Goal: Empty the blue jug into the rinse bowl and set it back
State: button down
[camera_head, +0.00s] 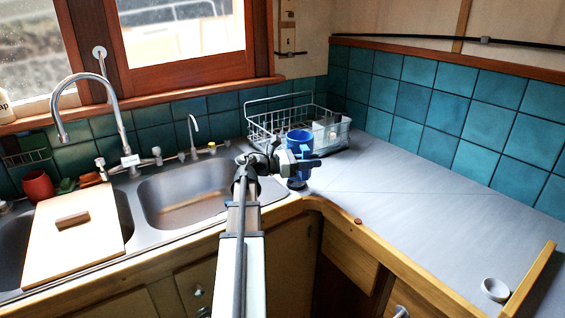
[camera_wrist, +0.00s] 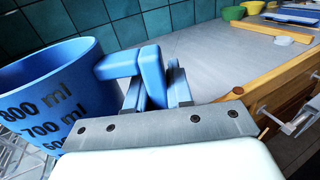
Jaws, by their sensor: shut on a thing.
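The blue jug (camera_head: 299,139) is near the inner corner of the counter, in front of the wire rack, and looks about upright. In the wrist view the jug (camera_wrist: 45,85) shows dark ml marks on its side, and its handle (camera_wrist: 125,64) lies between my fingers. My gripper (camera_wrist: 158,88) is shut on that handle; it also shows in the head view (camera_head: 283,162). I cannot see what is in the jug, or tell whether it touches the counter. A green bowl (camera_wrist: 233,14) stands far along the counter. I cannot tell which vessel is the rinse bowl.
A wire rack (camera_head: 262,122) stands behind the jug. The sink basin (camera_head: 185,195) is to the left, with a wooden board (camera_head: 75,245) beyond it. A small whitish cup (camera_head: 495,290) stands at the right near a wooden strip (camera_head: 530,280). The grey counter (camera_head: 410,205) between is clear.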

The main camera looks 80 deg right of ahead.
aim_at(300, 175)
jog(key=s+d+m+y, duration=0.1)
jog(key=s+d+y, duration=0.1)
jog(key=s, duration=0.6)
jog(key=shift+w+d+f+n+h, duration=0.1)
jog(key=shift+d+f+n+h, duration=0.1)
jog(key=shift+d+f+h, duration=0.45)
jog(key=shift+d+f+n+h, duration=0.1)
jog(key=shift+d+f+n, duration=0.2)
jog(key=shift+f, duration=0.6)
jog(key=shift+w+d+f+n+h, duration=0.1)
jog(key=shift+d+f+h, duration=0.25)
jog(key=shift+d+f, duration=0.35)
jog(key=shift+a+f, duration=0.15)
jog(key=shift+f, duration=0.6)
jog(key=c, duration=0.9)
grip_release()
jog(key=shift+v, duration=4.5)
